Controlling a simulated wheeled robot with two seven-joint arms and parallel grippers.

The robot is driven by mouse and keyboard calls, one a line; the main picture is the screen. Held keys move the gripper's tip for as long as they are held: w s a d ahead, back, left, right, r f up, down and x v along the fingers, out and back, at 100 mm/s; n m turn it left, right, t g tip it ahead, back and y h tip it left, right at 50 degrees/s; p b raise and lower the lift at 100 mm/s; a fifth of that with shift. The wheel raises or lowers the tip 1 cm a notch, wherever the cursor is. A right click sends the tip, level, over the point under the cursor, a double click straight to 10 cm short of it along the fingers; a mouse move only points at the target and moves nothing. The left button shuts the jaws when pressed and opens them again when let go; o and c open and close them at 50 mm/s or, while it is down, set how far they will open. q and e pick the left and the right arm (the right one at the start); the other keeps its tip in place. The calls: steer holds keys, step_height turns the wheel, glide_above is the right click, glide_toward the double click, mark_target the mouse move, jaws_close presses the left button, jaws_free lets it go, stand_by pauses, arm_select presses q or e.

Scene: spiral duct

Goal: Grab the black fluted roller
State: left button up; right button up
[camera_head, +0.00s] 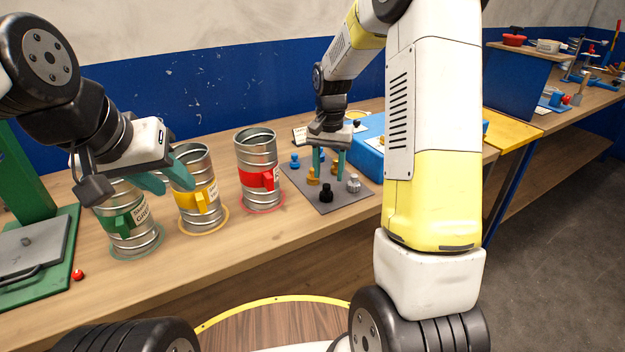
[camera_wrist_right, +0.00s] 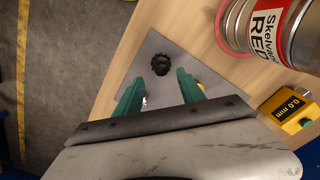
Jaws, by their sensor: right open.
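The black fluted roller (camera_head: 326,192) stands on a grey mat (camera_head: 345,199) near its front edge. It also shows in the right wrist view (camera_wrist_right: 161,64) as a black toothed round piece. My right gripper (camera_head: 328,178) is open above the mat, its teal fingers just behind the roller in the head view. In the right wrist view, the roller lies just beyond the open fingertips (camera_wrist_right: 160,76), with nothing between them. My left gripper (camera_head: 179,188) is open and empty over the green-labelled and yellow-labelled cans.
Several other pieces share the mat, including a silver fluted one (camera_head: 354,184), a brass one (camera_head: 312,177) and a blue one (camera_head: 295,160). The red-labelled can (camera_head: 258,165) stands left of the mat. A blue bin (camera_head: 367,150) is behind right. Bare wood lies in front.

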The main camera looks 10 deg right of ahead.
mark_target(327, 184)
steer(key=f, duration=0.5)
steer(key=shift+a+f, duration=0.1)
steer(key=shift+a, duration=0.1)
jaws_close()
